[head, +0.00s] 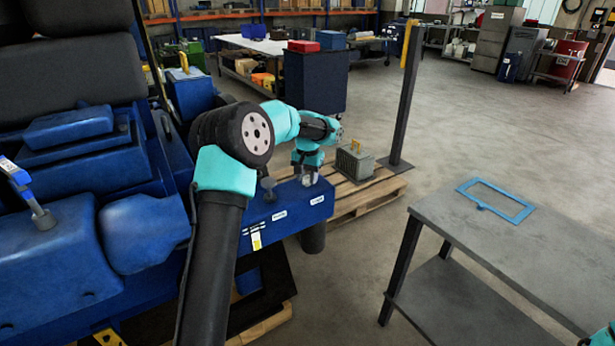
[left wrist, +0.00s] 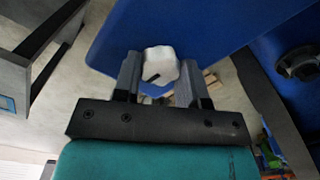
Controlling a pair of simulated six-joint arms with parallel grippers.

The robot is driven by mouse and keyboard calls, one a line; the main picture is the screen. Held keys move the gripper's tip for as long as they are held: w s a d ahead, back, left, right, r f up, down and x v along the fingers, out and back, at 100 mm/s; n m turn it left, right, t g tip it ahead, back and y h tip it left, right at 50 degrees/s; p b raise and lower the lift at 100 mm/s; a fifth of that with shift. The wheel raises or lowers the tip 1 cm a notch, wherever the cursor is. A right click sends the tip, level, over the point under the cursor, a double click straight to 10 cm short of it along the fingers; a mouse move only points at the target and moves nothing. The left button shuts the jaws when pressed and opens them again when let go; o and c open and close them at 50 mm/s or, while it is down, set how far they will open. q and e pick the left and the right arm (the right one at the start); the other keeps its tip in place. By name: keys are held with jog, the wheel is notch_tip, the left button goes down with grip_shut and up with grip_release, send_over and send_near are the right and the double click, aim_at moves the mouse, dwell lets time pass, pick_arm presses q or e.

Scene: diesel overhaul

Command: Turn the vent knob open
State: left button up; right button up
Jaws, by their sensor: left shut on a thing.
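The vent knob (left wrist: 160,65) is a pale, lobed knob with a dark slot mark on its face, set against the blue block (left wrist: 190,25) in the left wrist view. In the head view, my left gripper (head: 308,181) points down at the labelled blue block (head: 285,217), near its far right end. The left wrist view shows the two fingers (left wrist: 158,78) on either side of the knob, shut on it. In the head view the knob is mostly hidden by the gripper. My right gripper is not in view.
A dark round knob (head: 267,184) stands on the block left of my gripper. Behind are a pallet (head: 345,204), a grey box with a yellow handle (head: 354,163) and a dark post (head: 406,95). A grey table (head: 520,255) with a blue frame (head: 497,200) stands right.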

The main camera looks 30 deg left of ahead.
aim_at(307, 177)
pick_arm(q)
jog(key=shift+n, duration=0.4)
jog(key=o, duration=0.9)
notch_tip(307, 177, up, 18)
jog(key=shift+f, duration=0.25)
jog(key=shift+f, duration=0.1)
dwell(0.5)
